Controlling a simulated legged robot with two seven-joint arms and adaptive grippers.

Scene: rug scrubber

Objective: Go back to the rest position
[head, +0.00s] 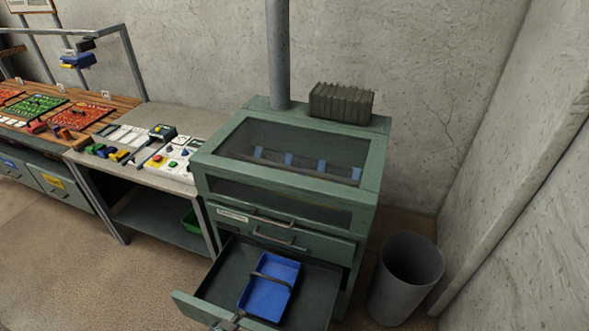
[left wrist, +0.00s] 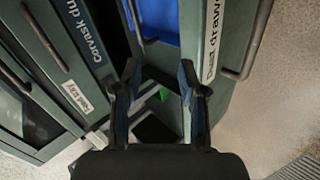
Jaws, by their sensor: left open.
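My left gripper (head: 230,321) shows only in small part at the bottom of the head view, by the front of the open lower drawer (head: 318,292). In the left wrist view, the left gripper (left wrist: 160,78) has its two dark fingers apart, with nothing held between them. A labelled drawer front with a bar handle (left wrist: 240,50) is just right of the fingers; I cannot tell whether they touch it. A blue tray (head: 257,297) with a dark bar across it lies in the drawer. My right gripper is in neither view.
The green cabinet (head: 200,180) has a glazed top, a pipe and a ribbed box (head: 341,102). A grey bin (head: 405,265) stands at its right, near the wall. A workbench (head: 190,150) with small parts stands at its left. Floor at the lower left is clear.

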